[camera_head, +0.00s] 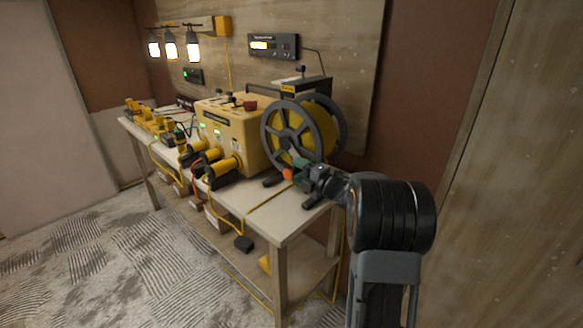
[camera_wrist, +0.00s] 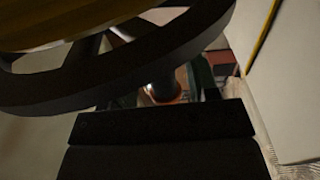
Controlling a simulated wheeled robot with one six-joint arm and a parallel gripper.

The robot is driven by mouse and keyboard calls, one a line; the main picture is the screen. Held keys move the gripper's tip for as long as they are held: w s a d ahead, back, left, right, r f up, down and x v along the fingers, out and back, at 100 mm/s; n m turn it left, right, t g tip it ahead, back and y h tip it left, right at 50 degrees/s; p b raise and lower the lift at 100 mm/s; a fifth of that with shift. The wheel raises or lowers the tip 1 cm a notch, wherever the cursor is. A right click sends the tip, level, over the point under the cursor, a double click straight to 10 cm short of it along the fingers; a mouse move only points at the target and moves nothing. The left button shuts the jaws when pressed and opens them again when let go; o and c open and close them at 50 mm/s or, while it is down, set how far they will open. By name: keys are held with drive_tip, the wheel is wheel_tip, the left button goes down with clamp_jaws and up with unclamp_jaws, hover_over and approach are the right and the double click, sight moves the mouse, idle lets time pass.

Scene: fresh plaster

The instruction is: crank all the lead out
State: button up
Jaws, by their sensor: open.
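The cable reel (camera_head: 268,128) stands at the right end of the workbench, a dark spoked wheel with yellow lead (camera_head: 322,118) wound behind it. In the wrist view its dark rim (camera_wrist: 130,68) fills the upper left, with a yellow part above. An orange-tipped crank handle (camera_head: 287,174) shows low by the wheel. My gripper (camera_head: 302,172) is open right beside this handle. In the wrist view a dark post with an orange ring (camera_wrist: 164,93) stands between my fingers; I cannot tell whether they touch it. My wrist hides part of the reel's foot. A yellow lead (camera_head: 268,196) runs across the bench top.
A yellow box with sockets and plugs (camera_head: 238,125) stands left of the reel. Yellow tools (camera_head: 150,120) lie at the bench's far end. Lamps (camera_head: 172,48) and a display unit (camera_head: 273,45) are on the wall. The patterned floor (camera_head: 120,255) in front is clear.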

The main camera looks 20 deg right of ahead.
drive_tip(key=shift+x, duration=1.5)
drive_tip(key=shift+a, duration=0.1)
